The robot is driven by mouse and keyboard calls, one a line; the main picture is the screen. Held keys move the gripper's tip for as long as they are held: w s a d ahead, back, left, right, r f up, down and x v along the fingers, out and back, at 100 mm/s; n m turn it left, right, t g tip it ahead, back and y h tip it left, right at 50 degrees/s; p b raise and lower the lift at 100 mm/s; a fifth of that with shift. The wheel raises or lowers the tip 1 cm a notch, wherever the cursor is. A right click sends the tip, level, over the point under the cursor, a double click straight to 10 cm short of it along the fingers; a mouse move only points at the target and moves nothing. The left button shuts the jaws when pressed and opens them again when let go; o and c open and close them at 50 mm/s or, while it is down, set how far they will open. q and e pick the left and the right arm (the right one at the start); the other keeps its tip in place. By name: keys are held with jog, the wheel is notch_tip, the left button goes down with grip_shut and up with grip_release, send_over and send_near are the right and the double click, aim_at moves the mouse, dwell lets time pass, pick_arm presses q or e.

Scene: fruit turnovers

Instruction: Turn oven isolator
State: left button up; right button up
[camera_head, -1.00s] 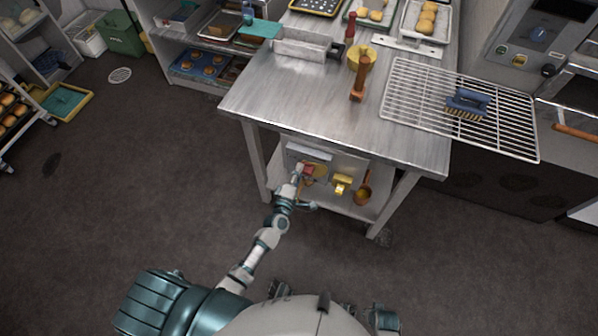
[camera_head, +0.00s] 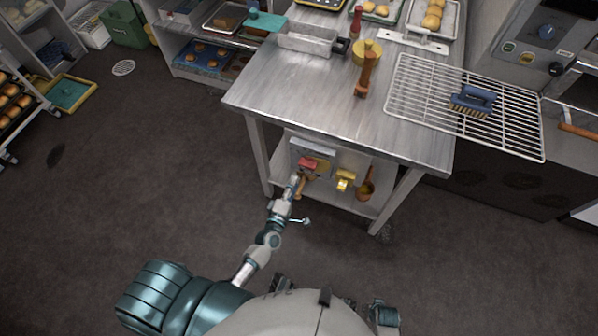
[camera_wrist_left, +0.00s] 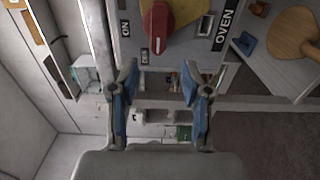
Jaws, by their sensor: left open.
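The oven isolator is a grey box (camera_head: 304,147) mounted under the steel table, with a red handle (camera_head: 309,163) on a yellow plate. In the left wrist view the red handle (camera_wrist_left: 160,28) sits at the top centre, beside an OVEN label (camera_wrist_left: 225,30) and small ON and OFF labels at its left. My left gripper (camera_head: 298,180) is just below and in front of the handle. In the left wrist view its blue-padded fingers (camera_wrist_left: 160,85) are apart, with nothing between them, and the handle lies beyond their tips. My right gripper is not in view.
The steel table (camera_head: 300,95) stands above the isolator, its front legs on either side. The dark floor (camera_head: 150,190) is clear at left.

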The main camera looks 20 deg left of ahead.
pick_arm(q)
jog(key=s, duration=0.4)
jog(key=shift+a, duration=0.1)
dwell(0.3)
jog(key=s+d+f+m+g+h+p, duration=0.1)
jog(key=s+d+f+m+g+h, duration=0.1)
jog(key=s+f+m+g, duration=0.35)
jog(key=s+d+f+m+g+h, duration=0.1)
jog(key=s+d+f+m+g, duration=0.15)
jog(key=f+m, duration=0.6)
jog(key=s+a+f+m+g+y, duration=0.1)
jog(key=s+a+f+m+g, duration=0.2)
jog(key=s+f, duration=0.4)
jog(key=s+a+f+m+g+y+p, duration=0.1)
jog(key=s+a+f+m+g+y, duration=0.1)
jog(key=s+f, duration=0.5)
jog(key=s+a+m+g, duration=0.1)
jog(key=s+a+g, duration=0.1)
jog(key=s+g, duration=0.1)
jog(key=shift+s+a+f, duration=0.2)
jog(key=shift+s+f, duration=0.15)
jog(key=shift+s, duration=0.25)
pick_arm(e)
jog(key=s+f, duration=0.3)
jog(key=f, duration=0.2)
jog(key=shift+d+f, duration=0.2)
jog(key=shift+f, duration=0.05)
